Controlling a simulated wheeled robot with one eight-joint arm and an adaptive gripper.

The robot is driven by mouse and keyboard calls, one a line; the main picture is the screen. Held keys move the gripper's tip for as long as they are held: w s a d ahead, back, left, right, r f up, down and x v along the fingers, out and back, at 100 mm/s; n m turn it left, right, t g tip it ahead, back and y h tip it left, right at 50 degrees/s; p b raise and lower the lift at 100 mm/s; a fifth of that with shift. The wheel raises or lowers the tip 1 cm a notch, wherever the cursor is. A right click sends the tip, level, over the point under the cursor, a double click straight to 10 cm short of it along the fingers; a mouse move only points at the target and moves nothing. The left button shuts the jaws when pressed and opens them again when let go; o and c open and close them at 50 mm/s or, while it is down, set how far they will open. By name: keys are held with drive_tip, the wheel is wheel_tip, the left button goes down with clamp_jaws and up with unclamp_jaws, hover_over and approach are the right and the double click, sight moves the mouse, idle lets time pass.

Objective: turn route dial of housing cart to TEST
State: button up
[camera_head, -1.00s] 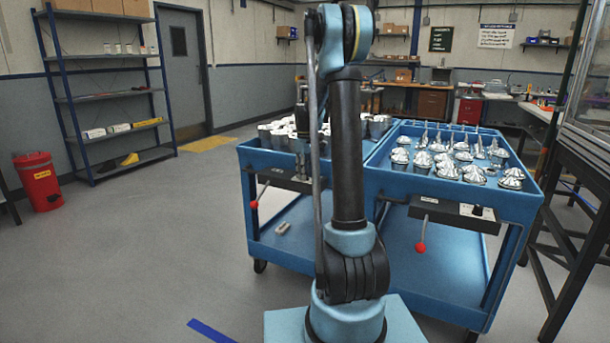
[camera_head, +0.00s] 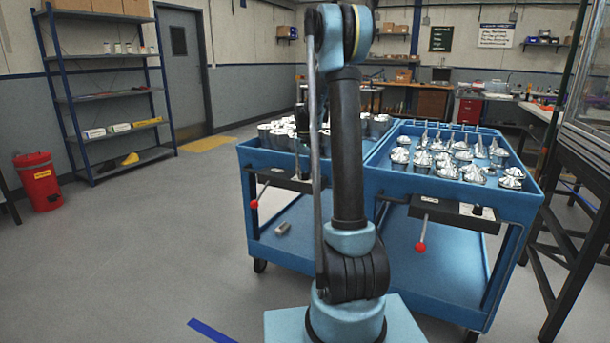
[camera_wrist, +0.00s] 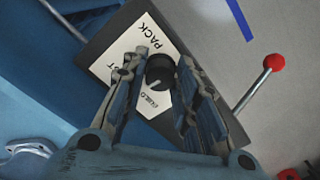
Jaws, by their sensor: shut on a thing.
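The route dial (camera_wrist: 160,68) is a black knob on a dark panel with a white label plate (camera_wrist: 106,66) in the wrist view. My gripper (camera_wrist: 165,62) has its two fingers on either side of the knob and is shut on it. A pale pointer on the knob points toward the picture's lower left. PACK reads above the knob, letters ending in ST lie to its left, partly hidden by a finger, and small lettering lies below. I cannot tell exactly which mark the pointer meets. In the head view my arm partly hides the left blue cart (camera_head: 270,157) and its panel.
A red-knobbed lever (camera_wrist: 258,85) sticks out beside the panel. A second blue cart (camera_head: 455,195) holds shiny finned parts and has its own lever (camera_head: 423,230). A dark stand (camera_head: 575,190) is at the right. Floor at the left is open.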

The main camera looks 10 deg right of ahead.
sight(305, 173)
drive_tip(key=shift+m, duration=2)
drive_tip(key=o, duration=1.1)
drive_tip(key=shift+r, duration=0.1)
wheel_tip(305, 173, up, 12)
drive_tip(key=shift+f, duration=0.15)
